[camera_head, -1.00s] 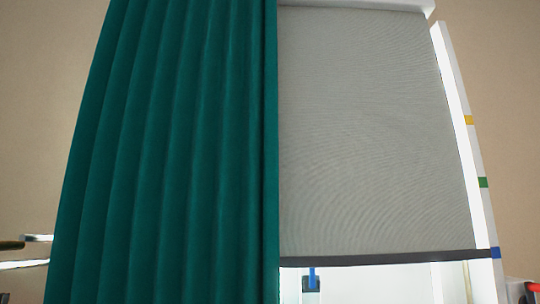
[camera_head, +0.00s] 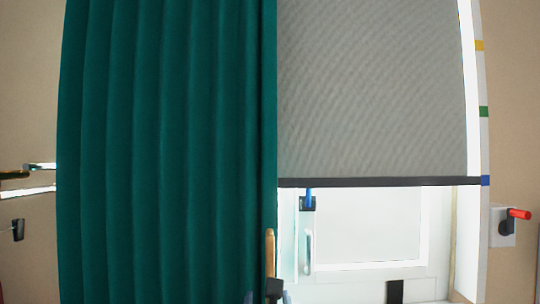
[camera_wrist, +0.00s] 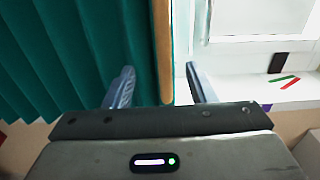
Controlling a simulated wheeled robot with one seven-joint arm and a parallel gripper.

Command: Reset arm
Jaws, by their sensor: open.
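My gripper (camera_wrist: 158,86) is open in the wrist view, its two fingers apart. A wooden strip (camera_wrist: 163,50) at the edge of the green curtain lies beyond the gap between the fingers; I cannot tell whether it touches them. Nothing is visibly gripped. In the head view, only a small part of my gripper shows at the bottom edge, by the lower end of the wooden strip (camera_head: 270,252).
The green curtain (camera_head: 165,150) hangs on the left. A grey blind (camera_head: 375,90) with a dark bottom bar covers the upper window. Below are a white window handle (camera_head: 308,250) and a blue-and-black piece (camera_head: 308,200). A red-handled wall fitting (camera_head: 518,214) is at right.

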